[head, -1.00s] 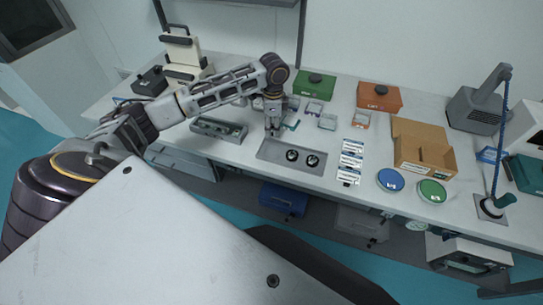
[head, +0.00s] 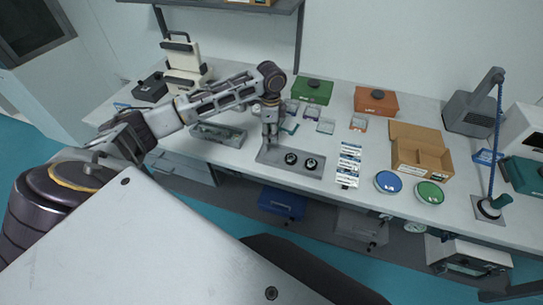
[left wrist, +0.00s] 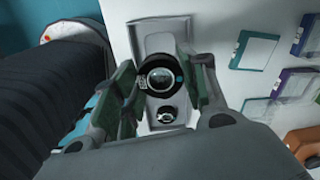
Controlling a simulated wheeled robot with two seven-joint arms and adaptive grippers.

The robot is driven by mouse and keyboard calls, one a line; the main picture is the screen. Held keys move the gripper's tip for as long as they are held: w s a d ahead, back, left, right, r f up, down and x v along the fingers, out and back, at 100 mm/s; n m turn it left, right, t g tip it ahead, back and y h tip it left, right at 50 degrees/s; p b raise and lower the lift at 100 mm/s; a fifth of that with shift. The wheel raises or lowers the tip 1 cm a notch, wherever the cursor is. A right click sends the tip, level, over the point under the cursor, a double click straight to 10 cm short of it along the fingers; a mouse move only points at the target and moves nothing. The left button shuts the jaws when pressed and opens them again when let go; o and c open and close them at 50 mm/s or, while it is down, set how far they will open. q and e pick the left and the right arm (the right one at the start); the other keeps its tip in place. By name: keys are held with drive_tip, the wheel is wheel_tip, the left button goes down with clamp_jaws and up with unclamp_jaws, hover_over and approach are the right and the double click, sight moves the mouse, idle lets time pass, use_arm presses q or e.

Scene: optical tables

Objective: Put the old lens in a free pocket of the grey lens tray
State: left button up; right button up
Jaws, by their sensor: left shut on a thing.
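My left gripper (head: 269,147) is over the left end of a flat grey plate (head: 277,149). Its fingers also show in the left wrist view (left wrist: 160,82), shut on a round lens in a dark ring (left wrist: 160,76), with a pale label and a blue dot; I take it as the old lens. In the head view the held lens is too small to make out. Two dark round mounts (head: 291,158) stand on the plate right of the gripper. A long grey tray (head: 232,141) lies left of the plate, partly behind my arm; its pockets are unclear. My right gripper is out of view.
Small flat cases (head: 325,126) lie behind the plate, with a green box (head: 313,91) and an orange box (head: 376,101) further back. White labelled packets (head: 348,165), a cardboard box (head: 421,158) and blue (head: 388,182) and green (head: 430,193) discs are to the right.

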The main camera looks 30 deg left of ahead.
use_arm(q)
hover_over(271, 156)
drive_tip(key=shift+f+p, duration=0.35)
drive_tip(key=shift+f, duration=2.85)
drive_tip(key=shift+f, duration=1.85)
drive_tip(key=shift+f, duration=0.15)
drive_tip(key=o, duration=0.8)
drive_tip(key=shift+a, duration=0.1)
wheel_tip(271, 156, up, 12)
drive_tip(key=shift+r+b, duration=0.15)
drive_tip(key=shift+b, duration=0.35)
